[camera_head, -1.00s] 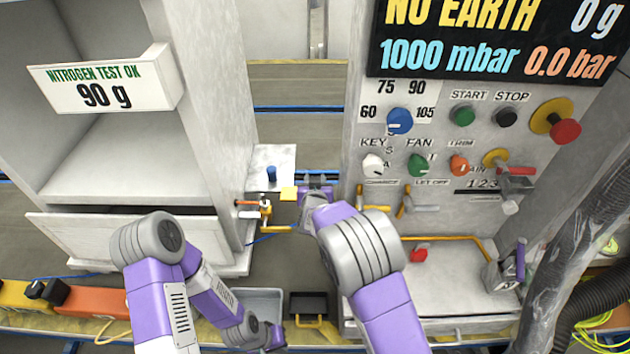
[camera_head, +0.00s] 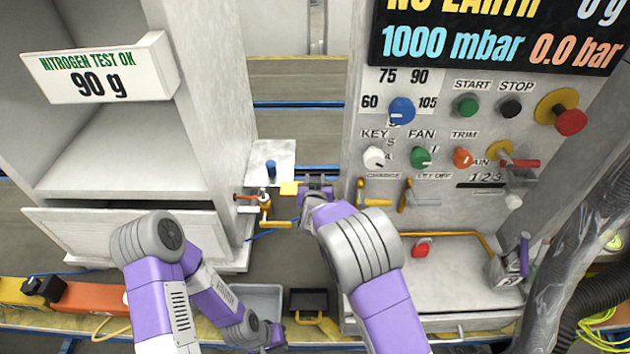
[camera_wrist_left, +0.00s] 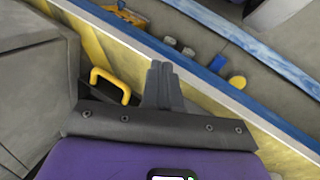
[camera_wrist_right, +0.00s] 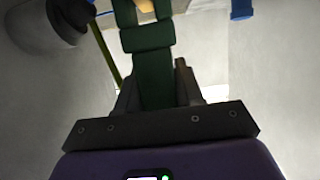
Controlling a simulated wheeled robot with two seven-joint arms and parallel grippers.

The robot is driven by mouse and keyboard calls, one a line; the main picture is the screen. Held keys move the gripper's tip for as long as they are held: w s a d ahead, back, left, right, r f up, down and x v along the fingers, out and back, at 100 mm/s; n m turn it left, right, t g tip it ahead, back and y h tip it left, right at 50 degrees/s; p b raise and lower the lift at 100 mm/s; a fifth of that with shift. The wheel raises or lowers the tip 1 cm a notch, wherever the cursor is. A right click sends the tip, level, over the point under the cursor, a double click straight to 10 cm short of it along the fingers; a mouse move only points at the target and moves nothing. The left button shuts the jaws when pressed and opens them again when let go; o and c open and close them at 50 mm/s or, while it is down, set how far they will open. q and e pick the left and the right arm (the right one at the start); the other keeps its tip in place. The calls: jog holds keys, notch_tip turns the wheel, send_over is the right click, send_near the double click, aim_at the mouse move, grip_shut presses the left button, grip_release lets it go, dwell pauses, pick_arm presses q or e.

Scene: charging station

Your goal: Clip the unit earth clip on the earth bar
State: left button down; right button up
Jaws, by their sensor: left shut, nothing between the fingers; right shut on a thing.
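My right gripper (camera_head: 313,189) reaches into the gap between the left cabinet and the control panel. In the right wrist view, its fingers (camera_wrist_right: 160,95) are shut on a dark green clip-like piece (camera_wrist_right: 148,75), which I take for the unit earth clip. A yellow block (camera_head: 289,188) shows just left of this gripper in the head view. Left of it are brass and copper-coloured fittings (camera_head: 265,205) by the cabinet; I cannot tell which part is the earth bar, or whether anything touches. My left gripper (camera_wrist_left: 161,75) is shut and empty, low at the front.
A white plate with a blue peg (camera_head: 271,168) sits behind the fittings. The control panel (camera_head: 440,130) stands close on the right, with knobs and yellow levers. A grey tray (camera_head: 255,295) and a black case with a yellow handle (camera_head: 308,300) are below.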

jog(key=shift+f+b, duration=0.3)
jog(key=shift+f, duration=0.2)
jog(key=o, duration=1.2)
jog(key=shift+c, duration=0.2)
jog(key=p+v, duration=0.1)
jog(key=v, duration=0.6)
jog(key=shift+s+r+p, duration=0.15)
jog(key=shift+s+p, duration=0.15)
jog(key=shift+p, duration=0.1)
